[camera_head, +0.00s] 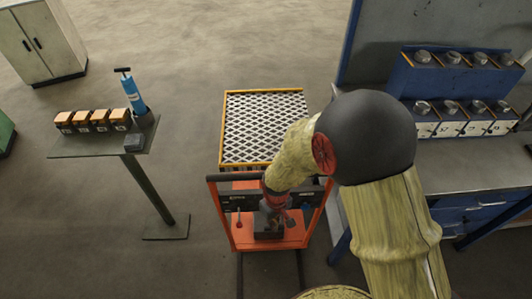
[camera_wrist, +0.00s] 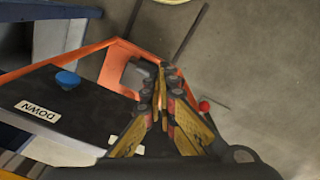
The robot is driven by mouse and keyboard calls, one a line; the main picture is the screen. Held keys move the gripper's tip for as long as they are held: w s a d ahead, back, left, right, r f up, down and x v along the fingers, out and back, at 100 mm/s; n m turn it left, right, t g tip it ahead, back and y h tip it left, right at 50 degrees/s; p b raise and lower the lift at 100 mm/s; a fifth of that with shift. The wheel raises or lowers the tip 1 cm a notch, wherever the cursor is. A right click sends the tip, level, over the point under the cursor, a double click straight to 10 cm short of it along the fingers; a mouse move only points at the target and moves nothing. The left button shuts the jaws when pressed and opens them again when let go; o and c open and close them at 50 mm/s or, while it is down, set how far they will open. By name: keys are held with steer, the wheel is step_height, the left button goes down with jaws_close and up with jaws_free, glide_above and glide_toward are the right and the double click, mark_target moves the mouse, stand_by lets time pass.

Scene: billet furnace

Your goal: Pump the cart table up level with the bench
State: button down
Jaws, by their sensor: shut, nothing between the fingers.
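The cart table (camera_head: 263,97) has an orange rim and a diamond-mesh top. It stands left of the bench (camera_head: 455,165), apart from it; its exact height against the bench is hard to judge from above. My gripper (camera_head: 268,226) is at the handle end of the orange cart, over its lower front part. The wrist view shows my gripper (camera_wrist: 163,82) with its fingertips together, empty, beside the orange frame (camera_wrist: 112,58). A red knob (camera_wrist: 204,106) shows right of the fingers.
Blue racks with several cylinders and white-fronted boxes (camera_head: 450,128) stand on the bench. A stand (camera_head: 90,147) at left holds several small blocks and a blue bottle-like tool (camera_head: 133,92). A cabinet (camera_head: 40,40) is far left. Floor between stand and cart is clear.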

steer(key=f+b, duration=0.2)
steer(key=f, duration=0.1)
steer(key=f+b, duration=0.1)
steer(key=f, duration=0.1)
steer(key=shift+s+f, duration=0.1)
steer(key=shift+s, duration=0.3)
steer(key=r+p, duration=0.4)
steer(key=r, duration=0.1)
steer(key=w+r+p, duration=0.1)
steer(key=r+p, duration=0.1)
steer(key=r, duration=0.1)
steer(key=shift+r, duration=0.25)
stand_by(0.4)
stand_by(0.6)
steer(key=s+r+p, duration=0.2)
steer(key=r+p, duration=0.1)
steer(key=s+r+p, duration=0.1)
steer(key=r, duration=0.1)
steer(key=shift+p, duration=0.3)
stand_by(0.5)
